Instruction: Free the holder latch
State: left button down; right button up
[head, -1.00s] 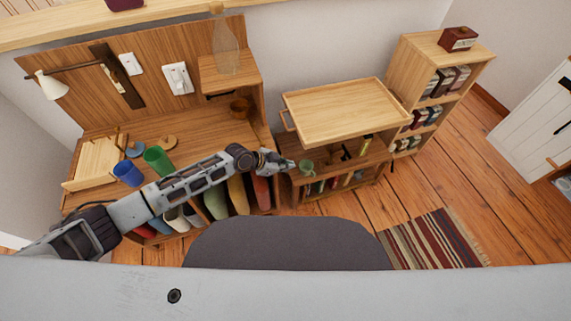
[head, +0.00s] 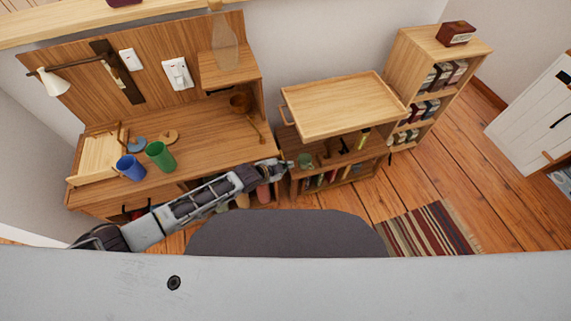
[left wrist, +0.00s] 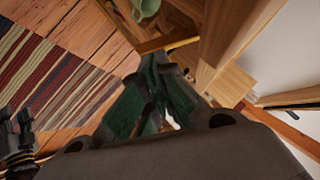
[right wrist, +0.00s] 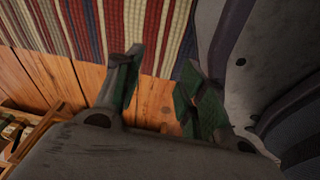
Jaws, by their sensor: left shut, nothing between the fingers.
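My left gripper (head: 285,167) is shut and empty. In the head view it is at the right front end of the desk, beside the low open shelf (head: 345,175) under the tray-topped table. In the left wrist view the shut left gripper (left wrist: 162,95) points toward a yellowish bar (left wrist: 168,42) and wooden shelf parts, with a pale green mug (left wrist: 146,7) just beyond. I cannot make out which part is the holder latch. My right gripper (right wrist: 158,98) is open and empty above the floor and striped rug; it is not visible in the head view.
The desk (head: 205,150) carries a blue cup (head: 130,168), a green cup (head: 160,157) and a wooden rack (head: 95,160). The light wooden tray top (head: 340,103) overhangs the low shelf. A bookcase (head: 440,60) stands to the right. Floor around the striped rug (head: 428,233) is open.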

pick_arm(q)
jog(key=shift+f+m+t, duration=0.15)
jog(key=shift+m+t, duration=0.45)
jog(key=shift+t, duration=0.5)
pick_arm(e)
jog(key=shift+w+a+r, duration=0.4)
jog(key=shift+w+r, duration=0.25)
jog(key=shift+w+a+r, duration=0.35)
jog(key=shift+w+r, duration=0.25)
